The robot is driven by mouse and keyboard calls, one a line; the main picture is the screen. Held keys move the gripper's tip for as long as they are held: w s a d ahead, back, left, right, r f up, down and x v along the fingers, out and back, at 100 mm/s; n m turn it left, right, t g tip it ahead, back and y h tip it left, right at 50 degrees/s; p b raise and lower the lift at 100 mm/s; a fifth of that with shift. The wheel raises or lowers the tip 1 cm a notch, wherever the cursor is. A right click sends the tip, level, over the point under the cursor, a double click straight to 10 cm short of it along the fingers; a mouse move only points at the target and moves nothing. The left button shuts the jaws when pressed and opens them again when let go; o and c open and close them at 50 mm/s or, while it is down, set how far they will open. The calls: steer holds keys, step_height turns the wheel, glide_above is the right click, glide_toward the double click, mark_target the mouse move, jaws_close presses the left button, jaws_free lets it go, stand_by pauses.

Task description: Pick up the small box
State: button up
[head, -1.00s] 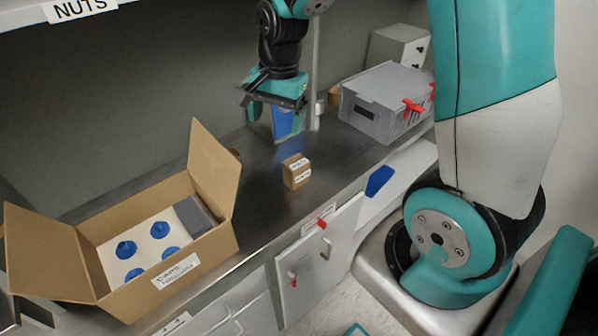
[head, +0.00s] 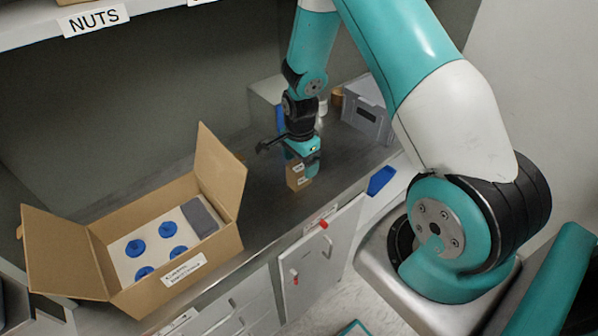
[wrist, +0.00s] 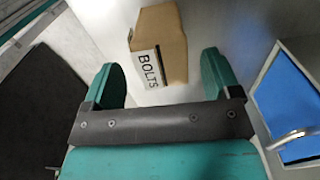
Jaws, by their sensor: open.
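The small brown box (head: 296,181) stands on the metal counter near its front edge. In the wrist view the small box (wrist: 160,45) carries a white label reading BOLTS and lies ahead of the gap between the fingers. My gripper (head: 304,165) is right at the box in the head view and partly hides it. In the wrist view my gripper (wrist: 165,75) is open, with one teal finger on each side and nothing held between them. I cannot tell whether the fingers touch the box.
An open cardboard box (head: 200,264) with blue round parts sits on the counter at left. A grey crate (head: 368,112) stands at the back right. Cabinet doors and drawers (head: 310,262) lie below the counter edge. A shelf labelled NUTS (head: 96,20) hangs above.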

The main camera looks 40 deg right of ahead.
steer(key=shift+w+f+p, duration=0.15)
steer(key=shift+f+p, duration=1.05)
steer(key=shift+f, duration=1.4)
steer(key=c, duration=1.1)
